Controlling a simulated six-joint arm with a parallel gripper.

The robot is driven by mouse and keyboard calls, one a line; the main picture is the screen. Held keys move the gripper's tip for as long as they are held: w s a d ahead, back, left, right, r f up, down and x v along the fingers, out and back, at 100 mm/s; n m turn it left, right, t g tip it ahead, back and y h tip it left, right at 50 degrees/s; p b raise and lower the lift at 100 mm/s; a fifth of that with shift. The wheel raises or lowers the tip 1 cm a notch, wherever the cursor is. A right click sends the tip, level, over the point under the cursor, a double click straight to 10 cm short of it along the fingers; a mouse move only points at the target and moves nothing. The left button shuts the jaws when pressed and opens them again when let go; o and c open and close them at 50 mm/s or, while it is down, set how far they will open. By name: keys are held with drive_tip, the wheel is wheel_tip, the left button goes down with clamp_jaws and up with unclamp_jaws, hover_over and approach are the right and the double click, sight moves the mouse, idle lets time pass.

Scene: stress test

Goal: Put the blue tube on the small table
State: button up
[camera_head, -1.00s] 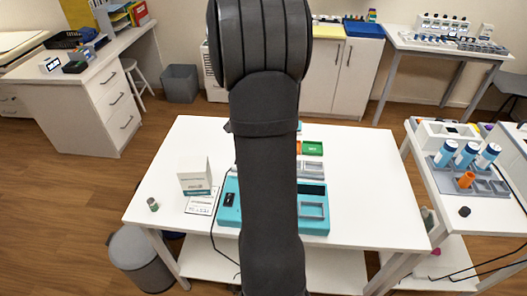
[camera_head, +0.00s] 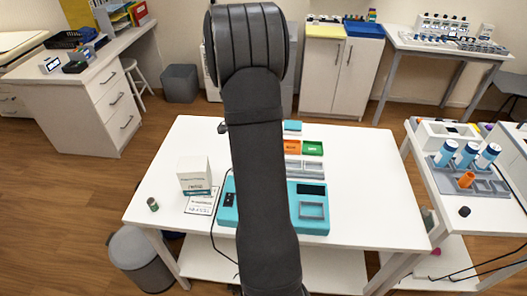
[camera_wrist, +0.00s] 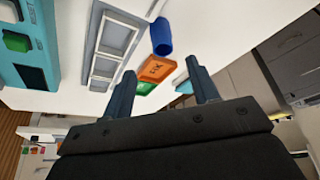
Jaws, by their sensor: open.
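A blue tube (camera_wrist: 161,36) shows in the wrist view on the white tabletop, beside the grey tray and beyond the orange box. It looks plain blue; my arm appears to hide it in the head view. My gripper (camera_wrist: 161,68) is open, its two dark fingers apart and nothing between them; the tube is ahead of the fingertips, not touching. In the head view my arm hides the gripper. A smaller white table (camera_head: 449,205) stands at the right, with several blue tubes with pale caps (camera_head: 466,155) in a grey rack.
The table's right side is clear.

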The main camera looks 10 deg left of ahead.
drive_tip(key=x, duration=0.2)
drive_tip(key=shift+w+d+f, duration=0.1)
drive_tip(key=shift+f, duration=0.3)
drive_tip(key=shift+a+x, duration=0.15)
drive_tip(key=shift+x, duration=1.15)
drive_tip(key=shift+a+x, duration=0.2)
drive_tip(key=shift+x, duration=1.1)
drive_tip(key=shift+f, duration=0.1)
drive_tip(key=shift+c, duration=0.4)
drive_tip(key=c, duration=1.1)
drive_tip(key=shift+o, duration=0.2)
